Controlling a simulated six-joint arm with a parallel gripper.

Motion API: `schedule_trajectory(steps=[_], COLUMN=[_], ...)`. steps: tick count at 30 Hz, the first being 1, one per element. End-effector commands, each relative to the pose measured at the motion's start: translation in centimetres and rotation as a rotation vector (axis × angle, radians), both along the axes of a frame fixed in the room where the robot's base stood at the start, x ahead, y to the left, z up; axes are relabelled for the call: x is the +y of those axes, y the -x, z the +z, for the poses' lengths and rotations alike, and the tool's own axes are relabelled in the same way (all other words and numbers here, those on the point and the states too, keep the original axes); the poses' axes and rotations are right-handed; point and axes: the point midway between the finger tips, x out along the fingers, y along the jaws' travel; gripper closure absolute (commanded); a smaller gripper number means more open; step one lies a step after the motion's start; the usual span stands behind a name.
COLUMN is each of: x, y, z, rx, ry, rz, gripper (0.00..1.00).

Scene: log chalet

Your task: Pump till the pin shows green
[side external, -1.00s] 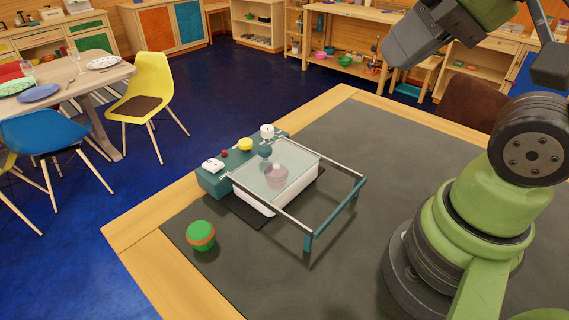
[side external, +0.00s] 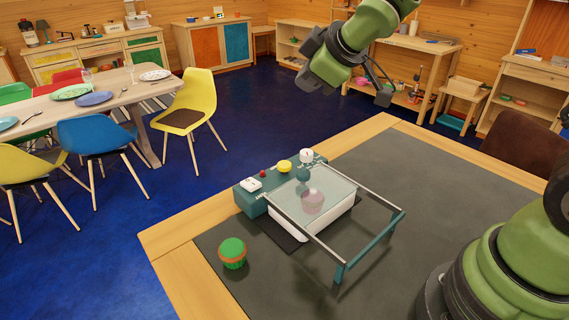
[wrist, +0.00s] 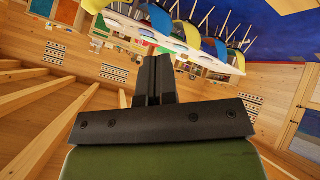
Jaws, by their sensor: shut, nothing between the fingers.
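A teal unit (side external: 252,203) stands on the dark worktop, joined to a clear-lidded white tray (side external: 290,224). On its top are a white rocker-like part (side external: 250,184), a small red piece (side external: 263,173), a yellow knob (side external: 284,166) and a white dial-like part (side external: 306,156). No green pin can be made out at this size. A pinkish cupcake-shaped thing (side external: 313,201) shows through the lid, with a teal round part (side external: 303,174) near it. My gripper (side external: 304,82) is high above and behind the unit, apart from it. Its fingers (wrist: 154,78) are together and empty in the wrist view.
A metal rail frame with teal legs (side external: 371,247) reaches right from the unit. A green-topped cupcake (side external: 232,252) stands front left on the worktop. The right side of the worktop (side external: 440,185) is clear. Chairs and a dining table (side external: 120,88) stand beyond.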

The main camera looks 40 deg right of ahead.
Motion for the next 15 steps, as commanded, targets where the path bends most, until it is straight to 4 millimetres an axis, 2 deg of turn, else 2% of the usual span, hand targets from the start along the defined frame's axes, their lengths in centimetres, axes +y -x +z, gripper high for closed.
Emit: schedule_trajectory(steps=[1, 3, 7, 11, 15], x=[0.3, 0.9, 1.7, 2.2, 2.4], y=[-1.0, -2.1, -3.3, -3.9, -4.0], z=[-1.5, -3.0, -5.2, -6.3, -6.6], rx=[0.005, -0.001, -0.008, -0.013, -0.016], ry=[0.024, 0.053, 0.087, 0.102, 0.104], rz=[0.055, 0.130, 0.239, 0.295, 0.311], gripper=[1.00, 1.00, 1.00, 1.00, 1.00])
